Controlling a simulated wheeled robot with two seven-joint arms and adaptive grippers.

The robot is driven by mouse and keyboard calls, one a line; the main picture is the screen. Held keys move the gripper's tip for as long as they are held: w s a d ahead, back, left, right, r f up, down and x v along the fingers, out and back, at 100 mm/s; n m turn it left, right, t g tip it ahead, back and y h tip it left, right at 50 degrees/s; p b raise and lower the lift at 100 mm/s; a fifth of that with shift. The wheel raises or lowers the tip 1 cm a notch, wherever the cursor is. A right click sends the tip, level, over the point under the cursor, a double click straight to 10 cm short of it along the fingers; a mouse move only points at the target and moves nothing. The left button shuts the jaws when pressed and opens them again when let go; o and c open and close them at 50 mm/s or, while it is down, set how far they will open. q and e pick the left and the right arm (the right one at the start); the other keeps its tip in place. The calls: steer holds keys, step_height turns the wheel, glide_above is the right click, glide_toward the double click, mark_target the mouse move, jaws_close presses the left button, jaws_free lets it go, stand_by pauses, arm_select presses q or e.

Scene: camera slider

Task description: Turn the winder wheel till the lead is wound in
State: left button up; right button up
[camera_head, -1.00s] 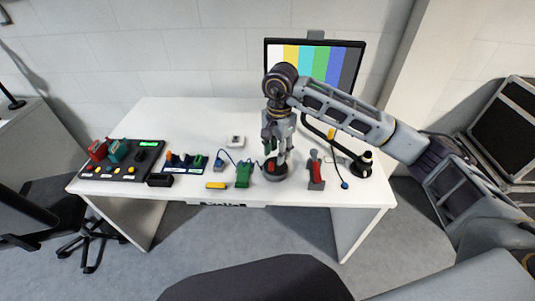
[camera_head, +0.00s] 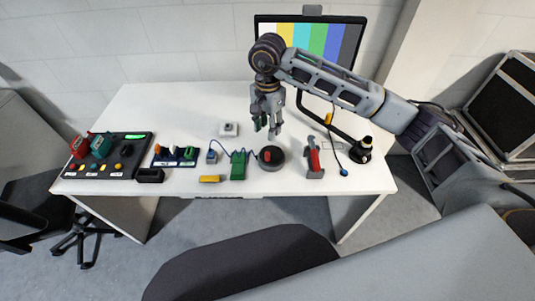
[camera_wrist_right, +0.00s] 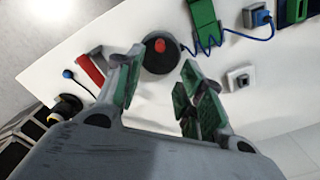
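The winder wheel is a dark round disc (camera_head: 271,163) with a red knob (camera_head: 268,156), on the front half of the white desk. The wheel also shows in the right wrist view (camera_wrist_right: 158,62), beyond the fingertips. A blue lead (camera_head: 219,141) runs in a loose curve between a blue plug (camera_head: 212,157) and the wheel, passing a green block (camera_head: 238,166). My right gripper (camera_head: 267,129) hangs above the desk, just behind the wheel and apart from it. Its green-padded fingers are spread and empty in the right wrist view (camera_wrist_right: 160,88). My left gripper is not in view.
A red-handled lever (camera_head: 314,160) and a black lamp-like stand (camera_head: 362,150) are right of the wheel. A yellow block (camera_head: 210,179), switch panel (camera_head: 175,155) and control console (camera_head: 108,155) lie left. A monitor (camera_head: 320,40) stands behind. The desk's back left is clear.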

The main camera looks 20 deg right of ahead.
mark_target(268, 153)
steer(key=shift+f, duration=6.9)
jaws_close()
